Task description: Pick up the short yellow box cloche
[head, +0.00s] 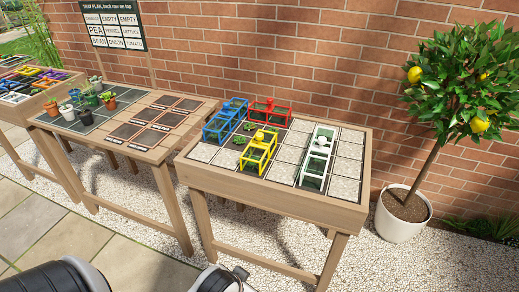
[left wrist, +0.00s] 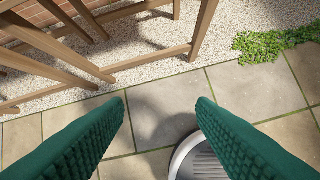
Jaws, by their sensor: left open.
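The short yellow box cloche (head: 258,152) stands on the near left part of the gravel-topped table (head: 280,199). It has a yellow frame, clear panes and a knob on top. My left gripper (left wrist: 163,105) shows in the left wrist view as two green ridged fingers, wide apart with nothing between them. It points down over paving and is away from the cloche. Neither gripper's fingers can be made out in the head view.
A blue cloche (head: 225,120), a red cloche (head: 270,110) and a long white cloche (head: 317,158) stand close around the yellow one. A second table (head: 150,153) with pots and dark tiles is at left. A potted lemon tree (head: 403,212) stands at right.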

